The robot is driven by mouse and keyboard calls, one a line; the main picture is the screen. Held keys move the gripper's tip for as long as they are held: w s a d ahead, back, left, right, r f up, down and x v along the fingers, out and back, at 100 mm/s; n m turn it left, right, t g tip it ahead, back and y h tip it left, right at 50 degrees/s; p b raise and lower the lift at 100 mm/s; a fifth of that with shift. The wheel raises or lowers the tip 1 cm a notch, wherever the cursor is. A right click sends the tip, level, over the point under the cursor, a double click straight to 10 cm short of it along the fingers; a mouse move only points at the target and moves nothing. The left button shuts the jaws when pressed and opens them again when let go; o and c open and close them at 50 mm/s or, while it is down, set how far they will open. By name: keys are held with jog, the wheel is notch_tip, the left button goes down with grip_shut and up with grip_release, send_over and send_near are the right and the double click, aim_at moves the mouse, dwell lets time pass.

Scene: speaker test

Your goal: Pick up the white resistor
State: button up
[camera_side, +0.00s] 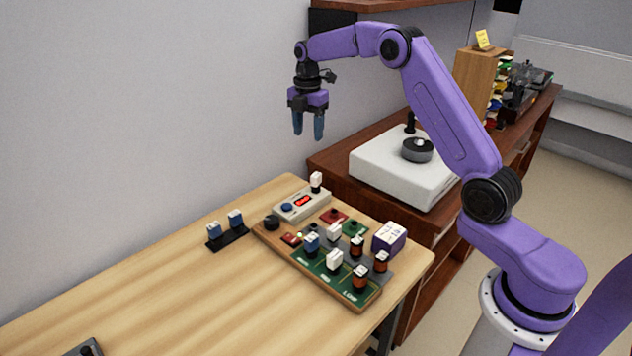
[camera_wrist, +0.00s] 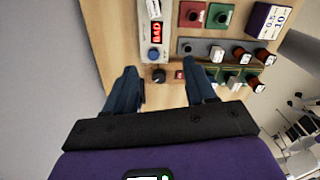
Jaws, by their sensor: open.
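Several white blocks that could be the white resistor stand upright on the test board (camera_side: 301,265). One white block (camera_side: 334,232) stands near the board's middle, and a second white block (camera_side: 334,260) stands in the green strip in front of it. A third white block (camera_side: 316,179) stands at the back by the display unit. The wrist view shows white blocks to the right, one upper (camera_wrist: 217,53) and one lower (camera_wrist: 233,83). My gripper (camera_side: 308,129) hangs high above the table behind the board, open and empty, fingers pointing down. Its fingers also show in the wrist view (camera_wrist: 163,72).
The display unit (camera_wrist: 154,30) reads "BAD". A blue block (camera_side: 311,242) and several orange-black blocks crowd the white ones. A purple box (camera_side: 389,237) stands at the board's right end. A black rack (camera_side: 228,238) holds two blue blocks. The table's left part is mostly clear.

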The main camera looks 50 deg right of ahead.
jog(key=d, duration=0.3)
send_near(316, 174)
jog(key=shift+n, duration=0.3)
jog(key=f, duration=0.3)
jog(key=a+f, duration=0.1)
jog(key=f, duration=0.1)
jog(key=shift+s+f, duration=0.15)
jog(key=shift+s, duration=0.15)
jog(key=shift+w+d+f, duration=0.15)
jog(key=shift+d+f, duration=0.05)
jog(key=shift+f, duration=1.2)
jog(key=shift+w+d+f, duration=0.1)
jog(key=shift+d+f, duration=0.1)
jog(key=shift+f, duration=1.15)
jog(key=shift+c, duration=0.3)
grip_shut()
jog(key=shift+r, duration=0.1)
